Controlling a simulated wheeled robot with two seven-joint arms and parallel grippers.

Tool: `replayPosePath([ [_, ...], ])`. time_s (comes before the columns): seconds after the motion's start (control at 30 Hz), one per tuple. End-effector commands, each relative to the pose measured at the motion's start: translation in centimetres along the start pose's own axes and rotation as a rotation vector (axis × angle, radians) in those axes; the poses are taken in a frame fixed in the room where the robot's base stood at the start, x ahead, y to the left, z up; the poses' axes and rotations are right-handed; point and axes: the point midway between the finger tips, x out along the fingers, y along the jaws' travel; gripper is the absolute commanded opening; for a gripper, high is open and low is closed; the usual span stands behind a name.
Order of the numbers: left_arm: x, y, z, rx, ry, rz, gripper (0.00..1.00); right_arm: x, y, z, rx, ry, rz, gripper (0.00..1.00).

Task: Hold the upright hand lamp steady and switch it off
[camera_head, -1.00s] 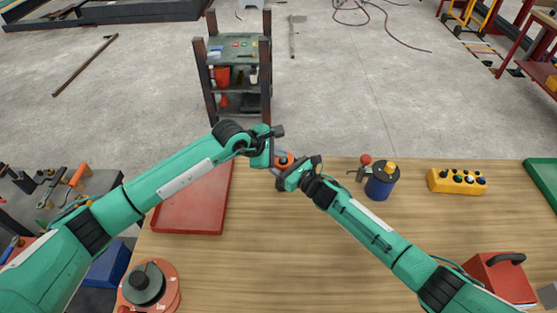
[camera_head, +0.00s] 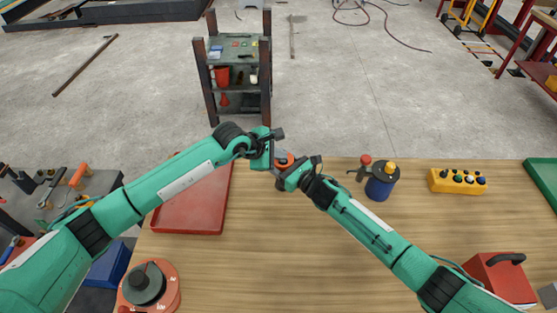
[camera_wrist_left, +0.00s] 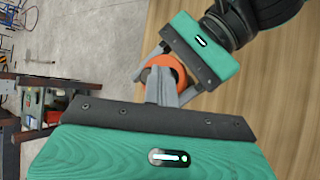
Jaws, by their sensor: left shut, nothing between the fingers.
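The hand lamp (camera_head: 284,160) is mostly hidden between my two grippers; only its orange and dark top shows. In the left wrist view its orange round body (camera_wrist_left: 168,70) sits between the grey fingers of my right gripper (camera_wrist_left: 168,80), which close around it from both sides. My left gripper (camera_wrist_left: 160,88) is shut and empty, with its fingertips at the near side of the lamp's top. Whether they touch it, and whether the lamp is lit, I cannot tell. The lamp's lower part is hidden.
On the wooden table (camera_head: 300,260) are a red tray (camera_head: 190,210), an orange-red dial device (camera_head: 165,285), a blue canister (camera_head: 378,187), a yellow button box (camera_head: 458,181) and a red toolbox (camera_head: 500,280). A dark shelf (camera_head: 238,100) stands beyond. The table's front middle is clear.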

Motion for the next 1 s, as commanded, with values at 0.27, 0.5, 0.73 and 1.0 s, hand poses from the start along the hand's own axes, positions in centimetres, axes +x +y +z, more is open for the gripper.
replayPosePath([
  [0.27, -0.5, 0.3, 0.4, 0.0, 0.001, -0.002, 0.0, 0.0, 0.0, 0.0, 0.0, 0.0, 0.0, 0.28],
  [0.5, -0.6, 0.3, 0.4, 0.0, 0.001, -0.002, 0.0, 0.0, 0.0, 0.0, 0.001, 0.0, 0.0, 0.28],
  [0.73, -1.6, 1.2, 1.1, 0.001, 0.0, 0.0, 0.0, 0.0, 0.0, 0.0, 0.0, 0.0, 0.0, 0.28],
  [1.0, -3.5, 2.6, 2.5, 0.001, 0.0, 0.002, 0.0, 0.0, 0.0, 0.0, 0.0, 0.0, 0.0, 0.28],
])
